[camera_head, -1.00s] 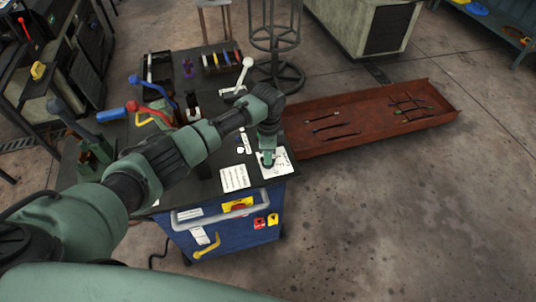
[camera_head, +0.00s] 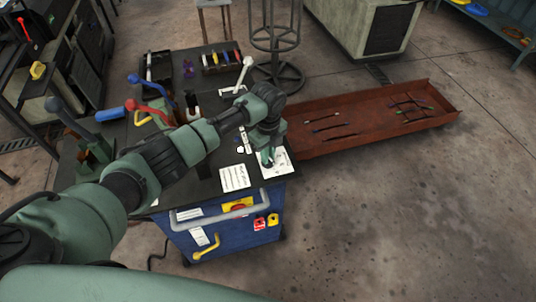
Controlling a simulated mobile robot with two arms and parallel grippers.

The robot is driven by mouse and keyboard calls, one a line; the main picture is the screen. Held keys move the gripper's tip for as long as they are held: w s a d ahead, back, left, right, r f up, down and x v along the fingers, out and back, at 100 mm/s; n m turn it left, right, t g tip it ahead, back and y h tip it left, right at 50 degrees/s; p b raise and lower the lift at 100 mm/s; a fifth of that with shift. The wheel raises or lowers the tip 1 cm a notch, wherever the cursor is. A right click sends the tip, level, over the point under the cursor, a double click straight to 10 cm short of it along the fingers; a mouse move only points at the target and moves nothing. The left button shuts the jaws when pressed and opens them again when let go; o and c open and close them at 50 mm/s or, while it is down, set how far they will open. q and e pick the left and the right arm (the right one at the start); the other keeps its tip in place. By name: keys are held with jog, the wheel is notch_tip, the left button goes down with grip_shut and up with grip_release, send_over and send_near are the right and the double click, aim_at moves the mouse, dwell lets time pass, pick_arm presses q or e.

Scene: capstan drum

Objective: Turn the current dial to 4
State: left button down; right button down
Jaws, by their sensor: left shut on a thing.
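The current dial sits on a white scale plate (camera_head: 278,166) at the near right corner of the dark bench top (camera_head: 203,190). My left gripper (camera_head: 268,161) points down onto this plate and is shut on the dial. The knob itself is hidden by the fingers, and the numbers on the plate are too small to read. My right gripper is not in view.
A white label sheet (camera_head: 234,177) lies left of the plate. Levers with blue, red and white handles (camera_head: 244,72) stand farther back on the bench. A long rust-red tray (camera_head: 375,122) with thin rods lies to the right. Open floor fills the front right.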

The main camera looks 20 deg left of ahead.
pick_arm(q)
jog(key=shift+w+r+m, duration=0.1)
jog(key=shift+r+m, duration=0.05)
jog(key=shift+m, duration=0.25)
jog(key=c, duration=1.4)
grip_release()
notch_tip(320, 180, up, 8)
jog(key=shift+f+b, duration=0.15)
jog(key=shift+b, duration=0.55)
jog(key=shift+f, duration=0.1)
